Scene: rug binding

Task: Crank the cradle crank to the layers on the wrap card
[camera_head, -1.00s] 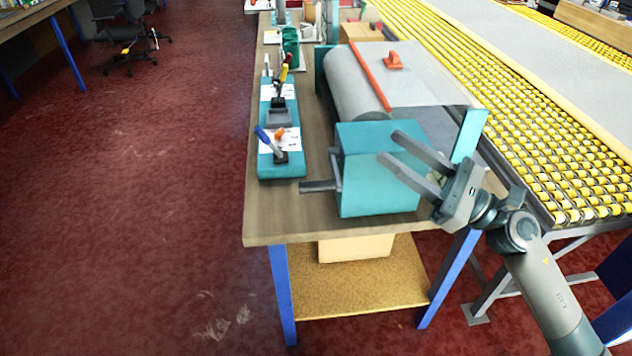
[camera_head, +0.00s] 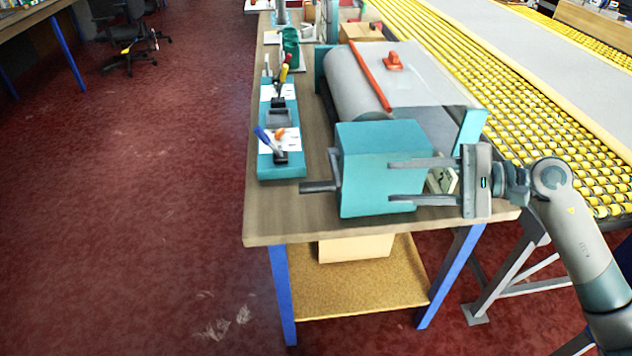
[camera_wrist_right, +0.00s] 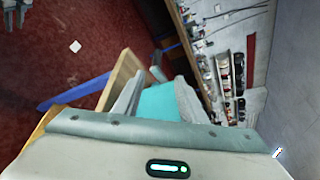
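The cradle crank (camera_head: 320,187) is a dark handle on the left side of a teal box (camera_head: 380,145) at the near end of the bench. Behind the box, a grey sheet-covered roll (camera_head: 360,85) lies in the teal cradle. A small pale card with dark marks (camera_head: 443,180) stands at the box's right side, partly hidden by my gripper; I cannot read it. My right gripper (camera_head: 390,183) is open and empty, its fingers pointing left across the box's near right face, away from the crank. The box also shows between the fingers in the right wrist view (camera_wrist_right: 158,103).
A teal tray (camera_head: 283,171) with white cards and a blue-handled tool (camera_head: 266,138) lies left of the cradle. An orange bar (camera_head: 371,78) crosses the roll. A yellow roller conveyor (camera_head: 540,130) runs along the right. The red floor at left is open.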

